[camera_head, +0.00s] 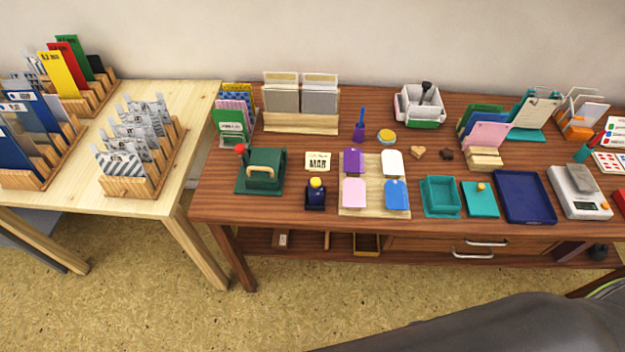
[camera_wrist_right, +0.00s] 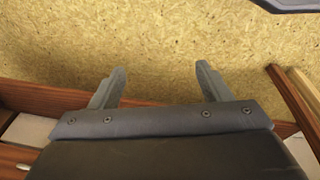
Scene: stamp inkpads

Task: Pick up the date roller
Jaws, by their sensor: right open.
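What looks like the date roller (camera_head: 316,196) is a small dark blue, nearly black stamp with a yellow knob. It stands upright near the front of the brown table, left of the ink pads. A cream card marked MAR (camera_head: 318,161) lies just behind it. In the right wrist view my right gripper (camera_wrist_right: 160,67) is open and empty, its two fingers apart over the speckled floor. The date roller does not show in that view. Neither gripper shows in the head view.
A green press with a red knob (camera_head: 263,171) stands left of the date roller. A wooden tray (camera_head: 374,208) with purple, white, pink and blue pads lies close on its right. A teal box (camera_head: 441,196) and navy tray (camera_head: 524,197) are farther right.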

